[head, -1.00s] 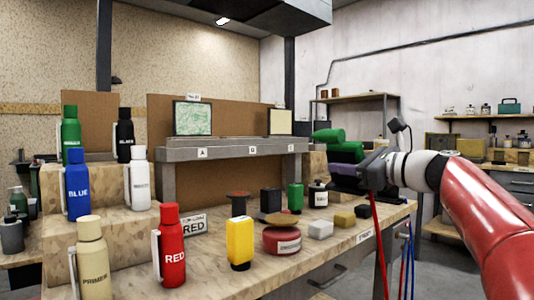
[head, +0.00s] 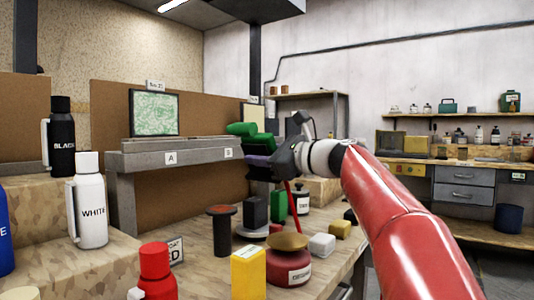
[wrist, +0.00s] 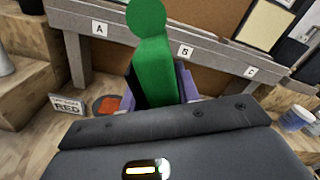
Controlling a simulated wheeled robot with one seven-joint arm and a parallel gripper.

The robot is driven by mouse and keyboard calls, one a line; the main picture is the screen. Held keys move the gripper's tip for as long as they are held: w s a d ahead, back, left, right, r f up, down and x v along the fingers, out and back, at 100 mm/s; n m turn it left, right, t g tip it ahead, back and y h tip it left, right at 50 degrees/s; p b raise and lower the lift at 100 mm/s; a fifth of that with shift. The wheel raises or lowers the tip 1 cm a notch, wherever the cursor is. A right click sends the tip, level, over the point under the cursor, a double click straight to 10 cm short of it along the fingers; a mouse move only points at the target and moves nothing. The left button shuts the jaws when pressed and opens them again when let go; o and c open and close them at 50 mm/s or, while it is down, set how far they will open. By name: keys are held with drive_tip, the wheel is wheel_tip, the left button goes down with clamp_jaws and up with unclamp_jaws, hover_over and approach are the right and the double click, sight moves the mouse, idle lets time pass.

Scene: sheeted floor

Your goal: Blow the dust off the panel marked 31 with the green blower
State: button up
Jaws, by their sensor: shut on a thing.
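My gripper (head: 258,160) is shut on the green blower (head: 262,143), held in front of the right part of the grey shelf. In the wrist view the blower (wrist: 155,70) stands between the purple fingers, its round end up, between the A and B labels in the picture. A panel (head: 154,114) with a speckled green-and-white face stands upright on the shelf above the A label; the small tag (head: 156,85) over it seems to read No. 31. The blower is right of this panel and apart from it.
The grey shelf (head: 190,150) stands on the bench, with brown board behind it. White (head: 91,205) and black (head: 61,140) bottles stand on the left steps. A red bottle (head: 155,275), yellow container (head: 248,272), red tin (head: 288,265) and several small blocks crowd the front.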

sight(255, 138)
drive_tip(key=shift+w+a, duration=0.2)
drive_tip(key=shift+a, duration=0.9)
drive_tip(key=s+a+b, duration=0.2)
drive_tip(key=s+a, duration=0.9)
drive_tip(key=s, duration=0.4)
drive_tip(key=shift+a+b, duration=0.3)
drive_tip(key=shift+o, duration=0.5)
clamp_jaws()
drive_tip(key=shift+w+d+r+p, duration=0.1)
drive_tip(key=shift+w+d+p, duration=0.85)
drive_tip(key=shift+w+d, duration=1.4)
drive_tip(key=shift+w+d+f+p, duration=0.1)
drive_tip(key=shift+w+d+p, duration=0.9)
drive_tip(key=shift+w+d, duration=1.35)
drive_tip(key=shift+w+d+r+p, duration=0.1)
drive_tip(key=shift+w+d+p, duration=1.15)
drive_tip(key=shift+w, duration=1.9)
drive_tip(key=shift+d+r, duration=0.2)
drive_tip(key=shift+r, duration=1.55)
